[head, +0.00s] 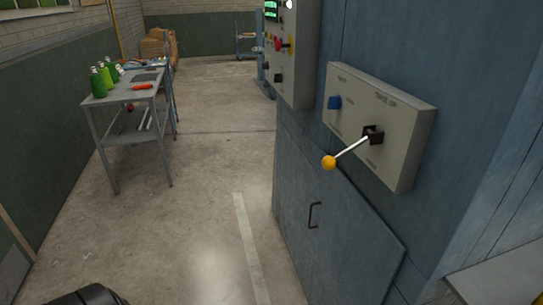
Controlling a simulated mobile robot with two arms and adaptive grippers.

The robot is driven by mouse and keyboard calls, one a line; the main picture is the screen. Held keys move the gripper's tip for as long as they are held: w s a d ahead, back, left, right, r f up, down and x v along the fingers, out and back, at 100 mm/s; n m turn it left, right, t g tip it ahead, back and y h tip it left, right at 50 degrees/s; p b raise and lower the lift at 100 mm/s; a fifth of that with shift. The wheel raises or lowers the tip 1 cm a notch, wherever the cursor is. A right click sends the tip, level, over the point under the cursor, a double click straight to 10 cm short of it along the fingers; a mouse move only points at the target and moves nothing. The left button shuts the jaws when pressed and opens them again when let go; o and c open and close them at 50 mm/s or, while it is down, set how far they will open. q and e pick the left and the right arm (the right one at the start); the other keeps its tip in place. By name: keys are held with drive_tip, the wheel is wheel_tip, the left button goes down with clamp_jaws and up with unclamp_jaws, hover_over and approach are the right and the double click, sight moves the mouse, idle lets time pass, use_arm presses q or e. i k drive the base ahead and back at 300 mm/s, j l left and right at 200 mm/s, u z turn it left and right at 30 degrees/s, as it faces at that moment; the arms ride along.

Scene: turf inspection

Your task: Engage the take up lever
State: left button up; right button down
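The take up lever (350,151) is a pale rod with a yellow ball knob (329,162). It comes out of a black mount on a grey control box (410,158), under "TAKE UP" lettering, and slants down to the left. A blue switch (334,102) sits on the same box, up and left of the lever. No gripper touches the lever. Neither of my grippers can be made out; only a dark shape, perhaps a part of me, shows at the bottom left edge.
The control box is on a blue machine cabinet (330,235) with a handled door. A taller panel (295,50) with buttons stands out beyond it. A metal table (130,92) with green bottles stands on the left. The concrete floor (215,150) between is clear.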

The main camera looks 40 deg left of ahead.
sight(328, 162)
drive_tip(key=j+u, duration=0.15)
drive_tip(key=u, duration=0.65)
drive_tip(key=i, duration=0.05)
